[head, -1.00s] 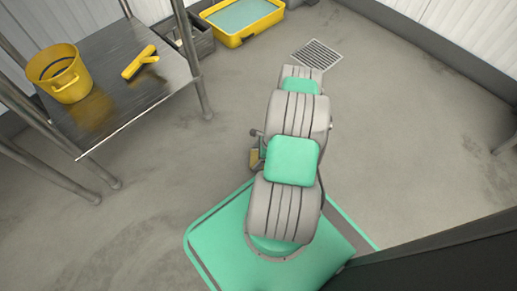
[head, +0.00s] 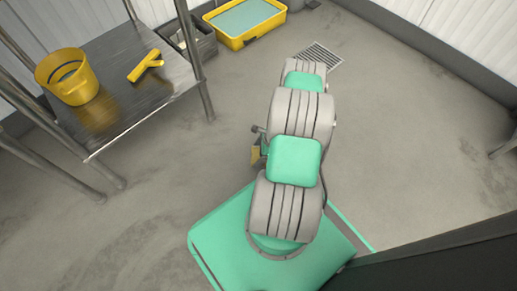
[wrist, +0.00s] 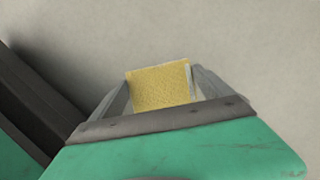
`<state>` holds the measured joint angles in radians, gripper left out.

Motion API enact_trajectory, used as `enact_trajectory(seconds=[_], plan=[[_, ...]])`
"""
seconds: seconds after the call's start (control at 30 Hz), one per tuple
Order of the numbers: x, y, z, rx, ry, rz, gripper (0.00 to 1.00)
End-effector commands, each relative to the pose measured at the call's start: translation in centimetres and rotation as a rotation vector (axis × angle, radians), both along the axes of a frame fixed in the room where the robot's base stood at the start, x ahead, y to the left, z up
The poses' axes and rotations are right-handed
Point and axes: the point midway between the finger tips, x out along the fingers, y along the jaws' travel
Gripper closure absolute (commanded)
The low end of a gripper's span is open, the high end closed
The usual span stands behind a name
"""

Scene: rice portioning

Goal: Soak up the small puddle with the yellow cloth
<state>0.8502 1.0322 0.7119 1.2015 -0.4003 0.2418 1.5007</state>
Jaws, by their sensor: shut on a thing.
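The yellow cloth (wrist: 159,88) is between the two fingers of my gripper (wrist: 160,84) in the wrist view. It looks like a flat, textured square, and my gripper is shut on it. In the head view a small part of the cloth (head: 256,154) shows beside my arm, to its left, with most of my gripper (head: 261,146) hidden behind the arm. Plain grey floor lies behind the cloth in the wrist view. I cannot make out the small puddle in either view; the floor has only faint darker stains.
A metal table (head: 125,103) at the left holds a yellow bucket (head: 68,84) and a yellow tool (head: 146,66). A yellow tray (head: 244,39) and a grey crate (head: 203,45) stand at the back. A floor drain (head: 320,57) lies beyond my arm. Open floor lies to both sides.

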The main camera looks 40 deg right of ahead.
Motion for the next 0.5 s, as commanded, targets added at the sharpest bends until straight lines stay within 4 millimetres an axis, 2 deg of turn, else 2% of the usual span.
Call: enact_trajectory(seconds=[0.5], plan=[[0.1,0.3,2.6,0.000,0.000,0.007,0.49]])
